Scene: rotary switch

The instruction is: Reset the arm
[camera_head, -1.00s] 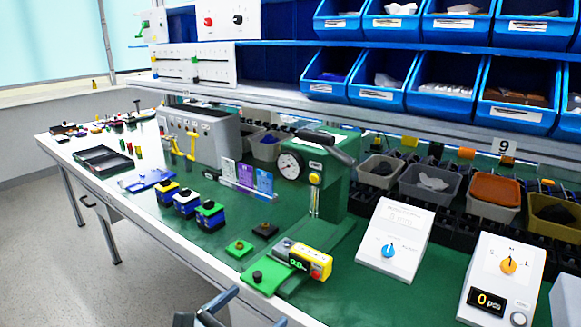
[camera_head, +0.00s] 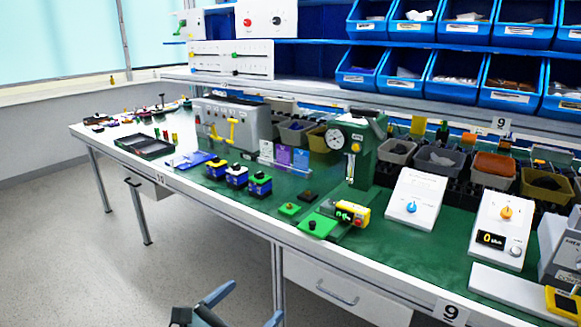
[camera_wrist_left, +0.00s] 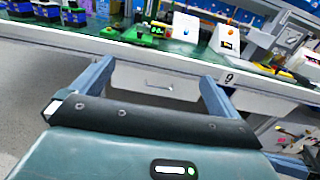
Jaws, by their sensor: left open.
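My left gripper (camera_head: 246,305) shows at the bottom of the head view, in front of the workbench and below its top edge. Its two fingers are apart with nothing between them. In the left wrist view the open fingers (camera_wrist_left: 152,80) point toward the bench's front edge and drawer. The white box with the blue rotary knob (camera_head: 411,208) and the white box with the orange rotary knob and display (camera_head: 505,212) stand on the green bench top, well away from the gripper. My right gripper is not in view.
The bench (camera_head: 420,245) has a drawer (camera_head: 335,290) under its front edge. A green press (camera_head: 355,145), a yellow device (camera_head: 352,213) and several small colored blocks stand on it. Blue bins (camera_head: 430,75) line the shelves behind. The floor (camera_head: 80,260) at left is clear.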

